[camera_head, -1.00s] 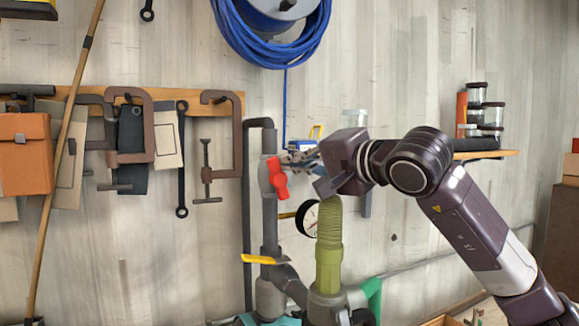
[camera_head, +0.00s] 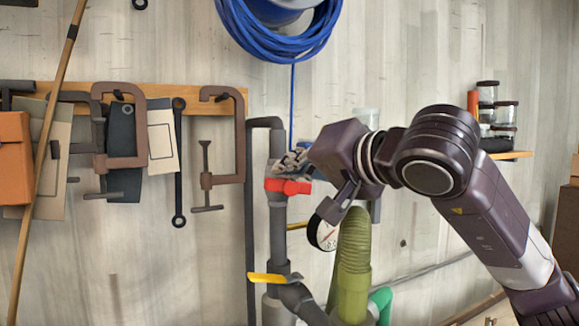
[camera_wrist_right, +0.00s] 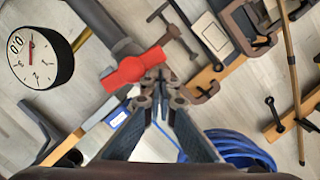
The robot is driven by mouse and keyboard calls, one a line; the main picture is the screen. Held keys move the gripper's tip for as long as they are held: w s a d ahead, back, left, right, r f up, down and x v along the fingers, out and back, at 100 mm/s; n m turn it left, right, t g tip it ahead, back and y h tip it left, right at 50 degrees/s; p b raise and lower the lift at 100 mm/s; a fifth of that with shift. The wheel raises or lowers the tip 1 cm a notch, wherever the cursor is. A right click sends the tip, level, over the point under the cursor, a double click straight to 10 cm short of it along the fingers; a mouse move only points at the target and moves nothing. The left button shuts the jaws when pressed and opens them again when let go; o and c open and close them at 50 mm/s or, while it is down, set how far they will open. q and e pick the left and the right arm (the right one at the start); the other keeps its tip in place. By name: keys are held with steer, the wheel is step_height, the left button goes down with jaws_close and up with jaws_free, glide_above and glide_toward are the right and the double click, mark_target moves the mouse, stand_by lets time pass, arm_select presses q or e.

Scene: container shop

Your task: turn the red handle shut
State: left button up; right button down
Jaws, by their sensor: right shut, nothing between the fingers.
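The red handle (camera_head: 288,186) sits on the grey vertical pipe (camera_head: 278,238) fixed to the wall. It lies roughly level, across the pipe. In the right wrist view the red handle (camera_wrist_right: 135,68) is just beyond my fingertips. My right gripper (camera_head: 290,162) is beside and slightly above the handle. Its fingers (camera_wrist_right: 157,88) are closed together with nothing between them. Whether they touch the handle I cannot tell. My left gripper is in neither view.
A round gauge (camera_head: 322,233) and a green ribbed hose (camera_head: 351,265) stand right of the pipe. A yellow handle (camera_head: 268,278) is lower on the pipework. A blue hose coil (camera_head: 275,35) hangs above. Clamps (camera_head: 238,140) hang on a wooden rail to the left.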

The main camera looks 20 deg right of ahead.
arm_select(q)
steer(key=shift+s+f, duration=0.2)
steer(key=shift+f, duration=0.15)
arm_select(e)
steer(key=shift+s+a+f, duration=0.2)
steer(key=shift+a, duration=0.2)
arm_select(q)
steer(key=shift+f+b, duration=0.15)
steer(key=shift+b, duration=0.25)
arm_select(e)
steer(key=shift+a+f, duration=0.1)
arm_select(q)
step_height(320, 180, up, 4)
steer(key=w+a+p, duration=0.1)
steer(key=p, duration=0.3)
arm_select(e)
step_height(320, 180, up, 5)
arm_select(q)
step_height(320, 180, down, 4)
steer(key=b, duration=0.4)
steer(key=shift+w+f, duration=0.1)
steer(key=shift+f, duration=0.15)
arm_select(e)
steer(key=a+v, duration=0.2)
steer(key=v, duration=0.7)
steer(key=shift+s+d, duration=0.15)
steer(key=shift+s, duration=0.3)
steer(key=shift+f, duration=0.1)
